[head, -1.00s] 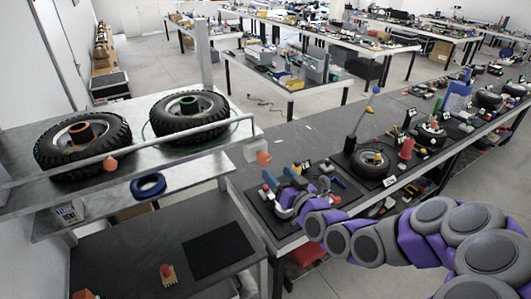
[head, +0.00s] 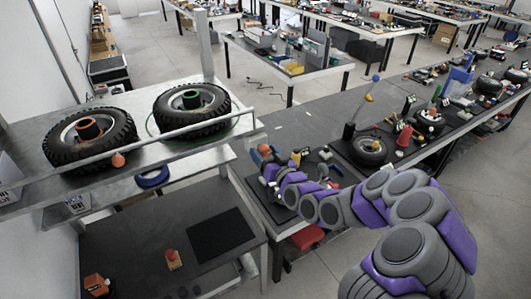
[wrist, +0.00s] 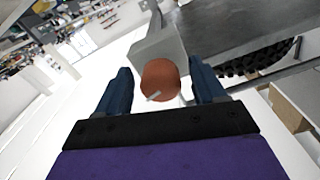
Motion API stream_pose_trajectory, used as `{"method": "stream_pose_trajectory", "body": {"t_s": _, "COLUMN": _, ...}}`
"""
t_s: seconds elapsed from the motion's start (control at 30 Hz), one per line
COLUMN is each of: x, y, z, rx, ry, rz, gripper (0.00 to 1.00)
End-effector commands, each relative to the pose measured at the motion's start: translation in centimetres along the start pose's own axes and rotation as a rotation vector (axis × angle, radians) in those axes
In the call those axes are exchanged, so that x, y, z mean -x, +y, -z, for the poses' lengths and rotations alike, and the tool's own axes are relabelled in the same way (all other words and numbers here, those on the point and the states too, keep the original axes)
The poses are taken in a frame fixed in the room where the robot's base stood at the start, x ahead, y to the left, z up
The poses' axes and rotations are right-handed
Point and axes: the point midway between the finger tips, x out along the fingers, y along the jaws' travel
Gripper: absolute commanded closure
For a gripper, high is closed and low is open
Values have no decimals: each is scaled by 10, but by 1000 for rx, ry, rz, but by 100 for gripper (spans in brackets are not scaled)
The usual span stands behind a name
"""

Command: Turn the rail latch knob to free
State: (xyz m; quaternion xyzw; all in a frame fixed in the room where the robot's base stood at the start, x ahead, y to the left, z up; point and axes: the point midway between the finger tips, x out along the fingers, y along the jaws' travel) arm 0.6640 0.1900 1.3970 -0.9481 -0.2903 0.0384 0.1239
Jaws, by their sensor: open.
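Two orange knobs sit on the rail (head: 190,132) along the front of the upper shelf. The left knob (head: 118,160) is clear of my arm. The right knob (head: 264,149), at the rail's right end, is partly hidden by my gripper (head: 269,163) in the head view. In the wrist view, the knob (wrist: 160,80) shows as a round orange-brown face with a pale mark, on a grey bracket (wrist: 160,45). My gripper (wrist: 161,70) is open, with one dark blue finger on each side of the knob. I see gaps beside it; contact cannot be told.
Two tyres, left (head: 90,150) and right (head: 191,125), lie on the upper shelf. A blue ring (head: 152,177) lies below. The lower table holds a black mat (head: 220,235) and a red button (head: 171,255). A cluttered workbench (head: 310,120) extends right.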

Motion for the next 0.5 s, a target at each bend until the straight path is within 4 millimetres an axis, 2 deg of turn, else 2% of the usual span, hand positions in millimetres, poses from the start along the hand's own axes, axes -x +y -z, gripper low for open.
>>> {"method": "stream_pose_trajectory", "body": {"t_s": 0.1, "x": 0, "y": 0, "z": 0, "rx": 0, "ry": 0, "rz": 0, "gripper": 32}}
{"method": "stream_pose_trajectory", "body": {"t_s": 0.5, "x": 0, "y": 0, "z": 0, "rx": -1, "ry": 0, "rz": -1, "gripper": 70}}
